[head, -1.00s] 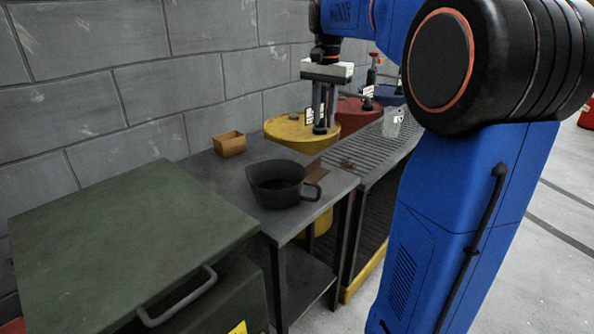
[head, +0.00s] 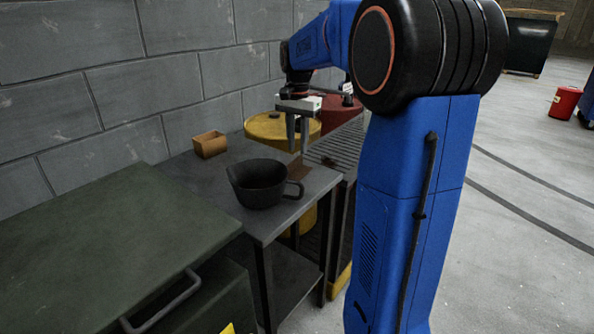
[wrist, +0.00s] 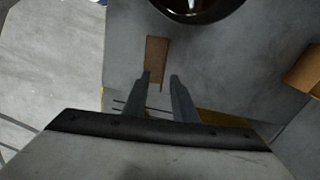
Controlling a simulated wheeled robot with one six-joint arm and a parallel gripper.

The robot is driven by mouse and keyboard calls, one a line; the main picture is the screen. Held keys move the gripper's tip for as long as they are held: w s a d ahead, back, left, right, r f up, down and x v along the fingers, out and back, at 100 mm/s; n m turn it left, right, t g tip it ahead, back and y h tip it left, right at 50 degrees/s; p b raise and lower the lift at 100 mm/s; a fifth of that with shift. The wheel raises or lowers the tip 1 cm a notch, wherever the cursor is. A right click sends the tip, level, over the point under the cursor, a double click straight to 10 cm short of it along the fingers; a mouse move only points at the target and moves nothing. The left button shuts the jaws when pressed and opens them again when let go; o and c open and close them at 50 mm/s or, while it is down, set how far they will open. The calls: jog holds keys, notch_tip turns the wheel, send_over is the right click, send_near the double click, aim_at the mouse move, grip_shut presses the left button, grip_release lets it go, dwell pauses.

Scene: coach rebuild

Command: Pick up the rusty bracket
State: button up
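The rusty bracket (head: 299,170) is a flat brown piece on the grey metal table (head: 228,198), near its far right edge, behind the dark pot (head: 260,184). In the wrist view the bracket (wrist: 156,52) shows as a narrow brown strip. My gripper (head: 298,152) points down over the bracket's end of the table. Its fingers are apart with nothing between them. In the wrist view the fingertips (wrist: 160,78) appear on either side of the bracket's near end. I cannot tell the exact height left between fingertips and bracket.
The dark pot, its handle toward the bracket, stands close by. A small tan box (head: 210,145) is at the table's back. A green cabinet (head: 110,245) adjoins on the left. Yellow (head: 262,127) and red (head: 337,108) drums and a grated surface (head: 338,142) lie beyond.

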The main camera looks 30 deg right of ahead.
aim_at(296, 159)
jog(key=shift+w+a+f, duration=0.1)
jog(key=shift+w+f, duration=0.05)
jog(key=shift+f, duration=1.45)
jog(key=shift+w+a+f, duration=0.1)
jog(key=shift+w+f, duration=0.05)
jog(key=shift+f, duration=1.4)
grip_shut()
